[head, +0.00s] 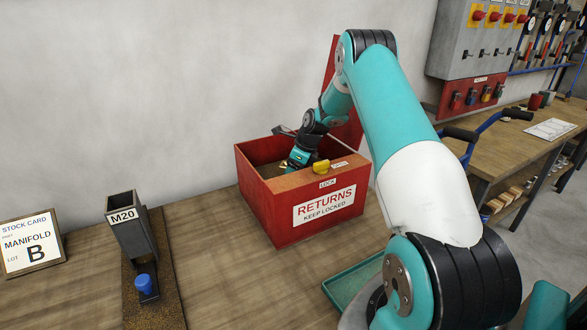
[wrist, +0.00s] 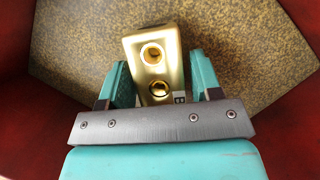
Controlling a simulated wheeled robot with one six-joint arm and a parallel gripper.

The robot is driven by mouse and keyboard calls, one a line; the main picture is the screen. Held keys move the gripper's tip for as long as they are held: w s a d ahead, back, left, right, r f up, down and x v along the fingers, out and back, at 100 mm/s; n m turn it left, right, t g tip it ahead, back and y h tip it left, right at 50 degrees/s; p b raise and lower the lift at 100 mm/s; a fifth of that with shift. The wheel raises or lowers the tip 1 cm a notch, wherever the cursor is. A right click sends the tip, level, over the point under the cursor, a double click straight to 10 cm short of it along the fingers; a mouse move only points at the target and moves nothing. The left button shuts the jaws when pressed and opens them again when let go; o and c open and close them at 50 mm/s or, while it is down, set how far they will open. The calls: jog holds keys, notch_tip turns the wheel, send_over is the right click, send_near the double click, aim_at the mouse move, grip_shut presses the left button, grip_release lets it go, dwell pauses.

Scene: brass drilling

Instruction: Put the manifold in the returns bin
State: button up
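The returns bin (head: 262,222) is a red box with a "RETURNS KEEP LOCKED" label, and its red lid (head: 334,60) stands raised. My gripper (head: 285,168) reaches down inside it. In the wrist view, the brass manifold (wrist: 153,62) is between the fingers of my gripper (wrist: 160,65), tilted, with two round holes facing the camera. Narrow gaps show beside it, so the fingers look open around it. It is over the bin's speckled floor (wrist: 245,50); whether it rests there is hard to tell. A small brassy bit of it shows in the head view (head: 284,167).
A yellow latch (head: 321,166) sits on the bin's front rim near a "LOCK" label. A stock card (head: 31,243) reading "MANIFOLD B" and a grey M20 holder (head: 129,228) stand left. Bench in front of the bin is bare.

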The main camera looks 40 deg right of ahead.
jog(key=shift+o, duration=0.7)
jog(key=shift+r, duration=0.1)
jog(key=b+v, duration=0.2)
jog(key=v, duration=0.9)
jog(key=shift+r+b, duration=0.1)
jog(key=shift+b, duration=0.2)
jog(key=s+a+r+n+g+y, duration=0.1)
jog(key=s+a+r+n, duration=0.15)
jog(key=a+n, duration=0.5)
jog(key=s+a+r+n, duration=0.2)
jog(key=a+r+n, duration=0.2)
jog(key=a, duration=0.7)
jog(key=s+a+r+n+g+y, duration=0.1)
jog(key=s+a+r+n, duration=0.2)
jog(key=a+n, duration=0.5)
jog(key=s+a+n+g, duration=0.1)
jog(key=s+a+n, duration=0.7)
jog(key=s, duration=0.3)
jog(key=s+a+n, duration=0.8)
jog(key=s+n, duration=0.1)
jog(key=s, duration=0.3)
jog(key=shift+g, duration=0.4)
jog(key=shift+w+n, duration=0.1)
jog(key=shift+n, duration=0.15)
